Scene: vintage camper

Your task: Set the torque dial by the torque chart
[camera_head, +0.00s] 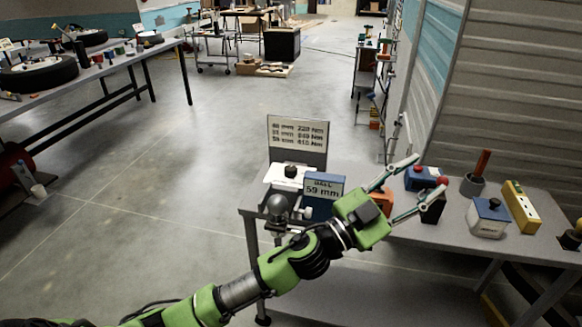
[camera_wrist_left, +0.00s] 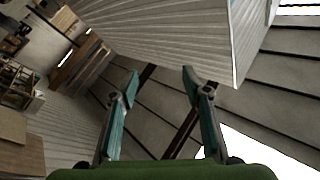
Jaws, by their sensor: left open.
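The chart board (camera_head: 298,135) stands upright at the back left of the grey bench, with three rows pairing mm and Nm values; the small figures are hard to read. A blue block bears a label (camera_head: 325,187) reading "BALL 59 mm". A white box with a black knob (camera_head: 290,173) sits before the chart. Another box, white with a blue top and dark knob (camera_head: 490,215), stands farther right. Which knob is the torque dial I cannot tell. My left gripper (camera_head: 430,173) is open and empty above the bench middle; its spread fingers also show in the left wrist view (camera_wrist_left: 160,85).
A grey ball (camera_head: 277,205) sits at the bench's left end. A blue box with a red button (camera_head: 422,178), a grey cup with a red handle (camera_head: 473,185) and a yellow block (camera_head: 521,207) stand right. My left arm crosses in front of the bench.

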